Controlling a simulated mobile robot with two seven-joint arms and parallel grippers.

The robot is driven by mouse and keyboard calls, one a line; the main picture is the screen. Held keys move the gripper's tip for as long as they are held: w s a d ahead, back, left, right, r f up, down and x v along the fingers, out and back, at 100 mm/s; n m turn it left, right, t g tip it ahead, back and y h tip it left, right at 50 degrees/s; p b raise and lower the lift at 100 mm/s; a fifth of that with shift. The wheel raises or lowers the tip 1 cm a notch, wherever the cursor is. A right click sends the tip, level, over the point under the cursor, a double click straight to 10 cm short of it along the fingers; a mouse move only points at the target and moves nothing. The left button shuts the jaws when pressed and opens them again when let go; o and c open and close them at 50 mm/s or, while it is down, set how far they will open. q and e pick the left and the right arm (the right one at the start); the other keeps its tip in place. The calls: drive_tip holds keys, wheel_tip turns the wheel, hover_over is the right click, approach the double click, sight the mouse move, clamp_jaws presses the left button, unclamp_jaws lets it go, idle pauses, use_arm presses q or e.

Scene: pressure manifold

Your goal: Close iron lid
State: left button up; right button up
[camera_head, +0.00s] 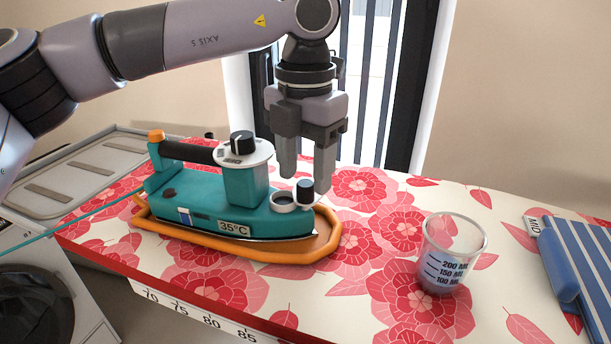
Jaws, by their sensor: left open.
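A teal iron (205,205) rests on an orange tray (290,252) on the flowered board. Near its front end is a round filler opening with a pale rim (283,203). The opening is uncovered. A small dark cylindrical lid (306,190) stands upright just to the right of the opening. My left gripper (306,180) points down over the iron's front end, its fingers apart. In the picture the lid shows between the two fingertips; whether they touch it I cannot tell. My right gripper is out of view.
A clear measuring cup (452,250) with a little bluish liquid stands right of the iron. A blue striped folded cloth (580,265) lies at the far right. A grey metal rack (75,175) is at left. The board is clear between iron and cup.

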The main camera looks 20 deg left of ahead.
use_arm(q)
drive_tip(key=shift+f, duration=0.8)
clamp_jaws()
